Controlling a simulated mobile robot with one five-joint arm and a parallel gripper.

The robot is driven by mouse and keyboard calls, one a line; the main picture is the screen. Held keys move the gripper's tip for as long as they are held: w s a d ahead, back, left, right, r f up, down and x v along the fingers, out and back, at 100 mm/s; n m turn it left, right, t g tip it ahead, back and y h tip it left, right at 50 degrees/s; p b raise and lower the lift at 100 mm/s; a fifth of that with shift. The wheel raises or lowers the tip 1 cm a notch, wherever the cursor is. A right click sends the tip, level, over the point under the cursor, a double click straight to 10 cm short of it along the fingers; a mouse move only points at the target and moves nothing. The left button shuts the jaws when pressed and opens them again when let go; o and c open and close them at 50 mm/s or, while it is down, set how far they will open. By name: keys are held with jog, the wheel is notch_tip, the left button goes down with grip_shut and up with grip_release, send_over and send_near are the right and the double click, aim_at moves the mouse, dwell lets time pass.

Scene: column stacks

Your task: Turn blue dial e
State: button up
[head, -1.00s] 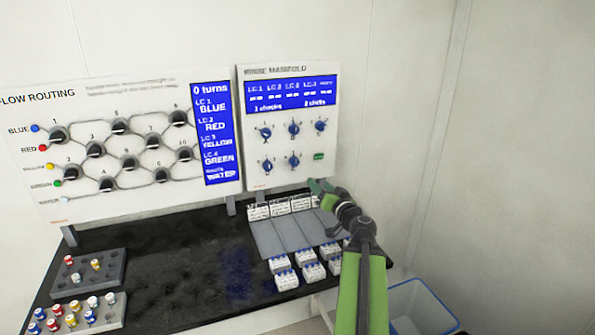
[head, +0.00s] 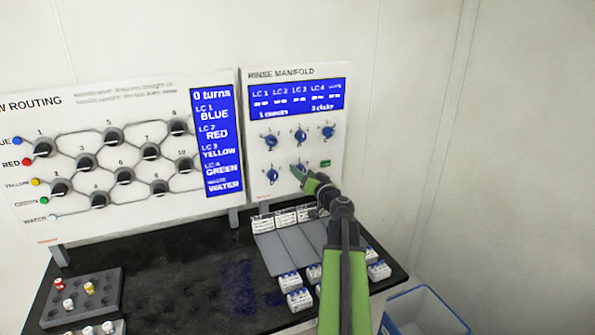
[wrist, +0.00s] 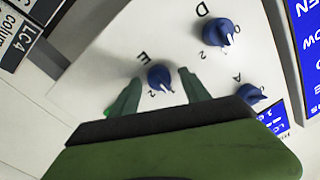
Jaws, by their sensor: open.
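The blue dial E (wrist: 160,76) shows in the wrist view on the white panel, with the letter E printed beside it and a white pointer mark on its face. My gripper (wrist: 159,84) is open, with one green finger on each side of dial E. I cannot tell whether the fingers touch it. In the head view my gripper (head: 300,174) is at the lower row of dials on the rinse manifold panel (head: 255,140) and hides most of dial E.
Blue dial D (wrist: 220,33) and dial A (wrist: 250,93) are near my right finger. A flow routing panel (head: 70,215) stands to the left. White column blocks (head: 290,282) and a vial rack (head: 107,283) sit on the black bench (head: 180,270). A blue-rimmed bin (head: 425,300) is at lower right.

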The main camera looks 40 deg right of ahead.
jog(key=shift+r, duration=0.1)
jog(key=shift+w+d, duration=0.1)
grip_shut()
jog(key=shift+m, duration=0.4)
jog(key=m, duration=0.3)
jog(key=m+b, duration=0.1)
jog(key=m, duration=0.3)
jog(key=m+h, duration=0.1)
jog(key=m, duration=0.3)
jog(key=shift+f+b, duration=0.3)
jog(key=shift+b, duration=0.1)
jog(key=shift+m, duration=0.4)
grip_release()
